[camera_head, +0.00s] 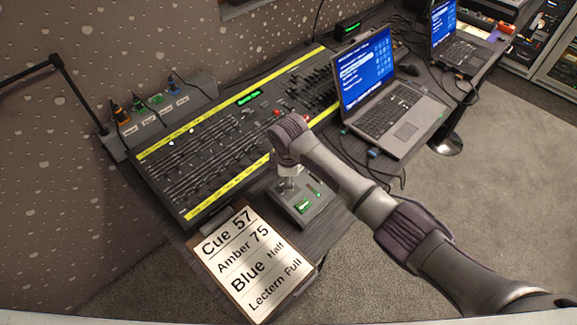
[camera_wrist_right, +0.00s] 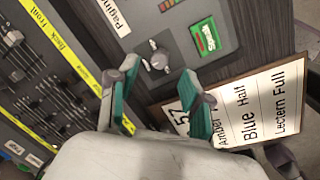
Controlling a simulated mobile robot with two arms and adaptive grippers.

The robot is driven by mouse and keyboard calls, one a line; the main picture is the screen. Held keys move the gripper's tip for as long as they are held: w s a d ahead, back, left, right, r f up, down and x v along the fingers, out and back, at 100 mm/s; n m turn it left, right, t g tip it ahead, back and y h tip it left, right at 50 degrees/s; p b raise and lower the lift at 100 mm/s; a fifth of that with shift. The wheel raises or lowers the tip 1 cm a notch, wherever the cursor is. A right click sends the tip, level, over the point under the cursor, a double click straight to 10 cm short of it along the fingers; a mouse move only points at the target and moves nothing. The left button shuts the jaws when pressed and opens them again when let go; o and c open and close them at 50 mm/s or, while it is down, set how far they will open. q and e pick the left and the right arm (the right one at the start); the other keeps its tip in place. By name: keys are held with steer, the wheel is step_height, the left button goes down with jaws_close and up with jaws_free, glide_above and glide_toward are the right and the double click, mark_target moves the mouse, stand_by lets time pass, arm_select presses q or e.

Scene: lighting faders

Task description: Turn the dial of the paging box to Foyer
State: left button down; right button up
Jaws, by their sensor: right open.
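The paging box (camera_head: 302,206) is a dark box with a small green display, at the desk's front edge below the fader console. In the right wrist view its grey dial (camera_wrist_right: 158,58) shows beside the green display (camera_wrist_right: 205,37), whose text I cannot read surely. A white label (camera_wrist_right: 115,14) starting "Paging" is on it. My right gripper (camera_wrist_right: 160,75) is open, its two green-padded fingers on either side of the dial's line of view, with nothing between them. In the head view the right gripper (camera_head: 288,182) is just above the box, partly hiding the dial. My left gripper is out of view.
A long fader console (camera_head: 215,150) with yellow strips lies behind the box. A clipboard (camera_head: 250,262) with a cue list is at the box's lower left. A laptop (camera_head: 390,110) with cables stands to the right.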

mark_target(289, 196)
step_height(289, 196, up, 8)
steer(key=s, duration=0.1)
steer(key=shift+f, duration=0.25)
